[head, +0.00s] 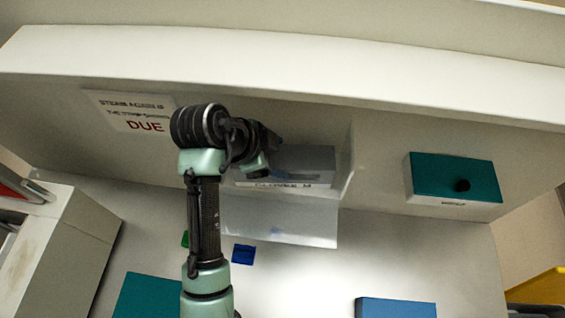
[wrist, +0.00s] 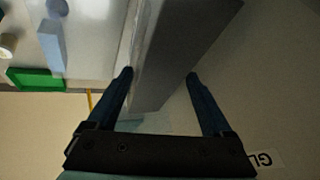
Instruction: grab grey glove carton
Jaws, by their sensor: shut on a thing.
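The grey glove carton (head: 305,158) is at the back wall, behind a strip lettered like "GLOVES M" (head: 285,185). My gripper (head: 268,160) reaches its left part from the front, and my wrist hides some of that end. In the wrist view the grey carton (wrist: 185,45) runs up between the two fingers of my gripper (wrist: 161,74). The gripper is shut on the carton, one finger at each side.
A pale, see-through panel (head: 280,222) lies below the carton, with an upright panel at its right. A blue piece (head: 243,254) and a blue box (head: 395,307) lie lower. A beige cabinet (head: 60,245) stands left.

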